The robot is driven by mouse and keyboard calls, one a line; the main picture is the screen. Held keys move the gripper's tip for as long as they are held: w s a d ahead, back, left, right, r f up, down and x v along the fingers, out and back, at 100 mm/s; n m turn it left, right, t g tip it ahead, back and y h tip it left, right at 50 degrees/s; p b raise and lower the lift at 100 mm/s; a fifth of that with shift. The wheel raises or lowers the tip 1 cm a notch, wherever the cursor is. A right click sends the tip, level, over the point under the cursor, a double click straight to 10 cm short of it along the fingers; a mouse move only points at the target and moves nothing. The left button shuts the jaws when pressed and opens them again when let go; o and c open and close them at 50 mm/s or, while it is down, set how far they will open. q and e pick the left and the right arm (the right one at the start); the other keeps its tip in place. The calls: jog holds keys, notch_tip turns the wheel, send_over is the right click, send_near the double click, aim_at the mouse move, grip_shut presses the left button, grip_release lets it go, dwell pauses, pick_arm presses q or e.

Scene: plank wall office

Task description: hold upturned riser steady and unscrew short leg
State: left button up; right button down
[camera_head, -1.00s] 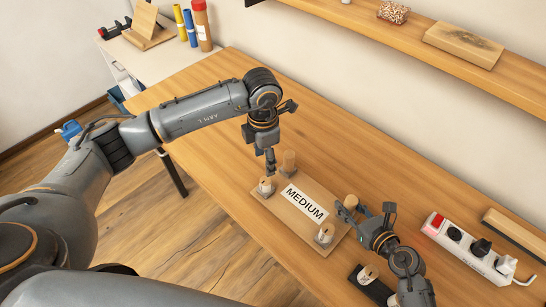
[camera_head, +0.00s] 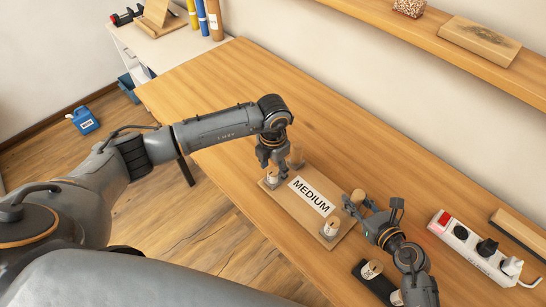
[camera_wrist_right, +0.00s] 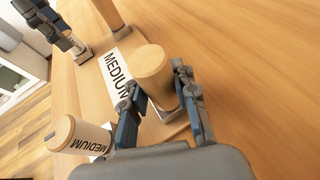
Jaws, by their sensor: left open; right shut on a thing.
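The upturned riser (camera_head: 285,205) lies on the workbench, its underside up with a MEDIUM label and a leg near each corner. My left gripper (camera_head: 274,171) is open, its fingers at the near left leg (camera_head: 272,176); I cannot tell whether they touch it. My right gripper (camera_wrist_right: 160,103) is shut on the far right leg (camera_wrist_right: 153,68), with a finger on each side. The near right leg (camera_head: 330,228) stands free and carries a MEDIUM label in the right wrist view. The far left leg (camera_head: 295,158) stands behind my left gripper.
A dark tray (camera_head: 377,285) with loose wooden pieces (camera_head: 371,270) lies beside my right arm. A power strip (camera_head: 470,248) with plugs is to the right. A shelf (camera_head: 430,38) runs along the wall. The bench (camera_head: 215,95) is clear at far left.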

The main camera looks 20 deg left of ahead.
pick_arm(q)
jog(key=shift+f, duration=1)
grip_shut()
jog(key=c, duration=0.9)
grip_release()
grip_shut()
jog(key=n, duration=0.5)
jog(key=shift+n, duration=0.4)
jog(key=n, duration=0.4)
